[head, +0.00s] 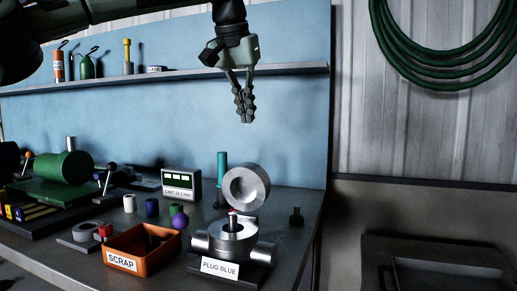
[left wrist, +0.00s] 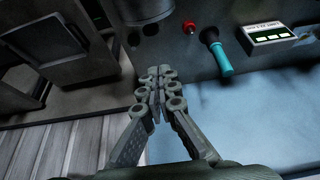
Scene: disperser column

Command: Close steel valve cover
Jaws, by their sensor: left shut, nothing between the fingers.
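The steel valve cover (head: 246,187) is a round, thick disc with a central recess. It stands tilted up, open, above the back of the steel valve body (head: 232,238). A red-tipped pin (head: 232,211) shows at the middle of the body. The body sits on a dark base with a "PLUG BLUE" label (head: 220,268). My left gripper (head: 246,118) is shut and empty, pointing down, well above the cover and apart from it. In the left wrist view its fingertips (left wrist: 153,72) meet; a dark round part at the top edge is cut off, and I cannot tell what it is.
A turquoise-handled tool (head: 222,172) stands just left of the cover; its handle also shows in the left wrist view (left wrist: 218,55). An orange scrap bin (head: 165,255) is left of the valve. A shelf (head: 190,75) runs behind my gripper. Bench right of the valve is mostly clear.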

